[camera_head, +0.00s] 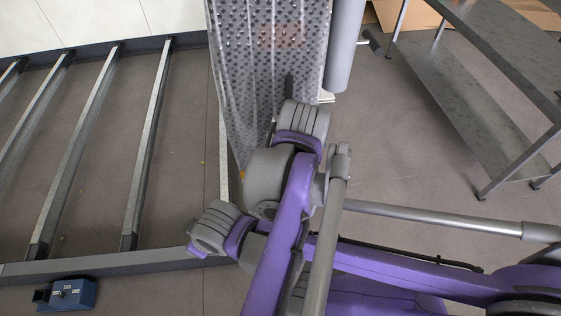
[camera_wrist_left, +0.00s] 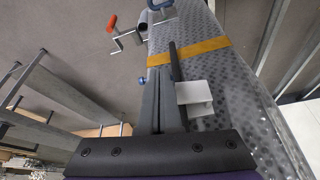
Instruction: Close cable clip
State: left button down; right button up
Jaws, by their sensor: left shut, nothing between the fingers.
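A white block-like part (camera_wrist_left: 195,97), which looks like the cable clip, sits on the dimpled metal panel (camera_wrist_left: 240,75) in the left wrist view. I cannot tell whether it is open or closed. My left gripper (camera_wrist_left: 173,60) is shut and empty, its dark fingers running alongside the part on its left; I cannot tell if they touch. My right gripper is not in view.
An orange-yellow strap (camera_wrist_left: 190,51) crosses the panel beyond the fingertips. A red-handled crank (camera_wrist_left: 112,23) lies near the panel's far end. In the head view a grey cylinder (camera_head: 345,45) stands along the panel, a metal shelf (camera_head: 470,100) at right, a slatted frame (camera_head: 85,120) at left.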

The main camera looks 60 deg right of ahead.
pick_arm(q)
jog(key=shift+s+d, duration=0.3)
jog(key=shift+d, duration=0.45)
jog(key=shift+d, duration=0.1)
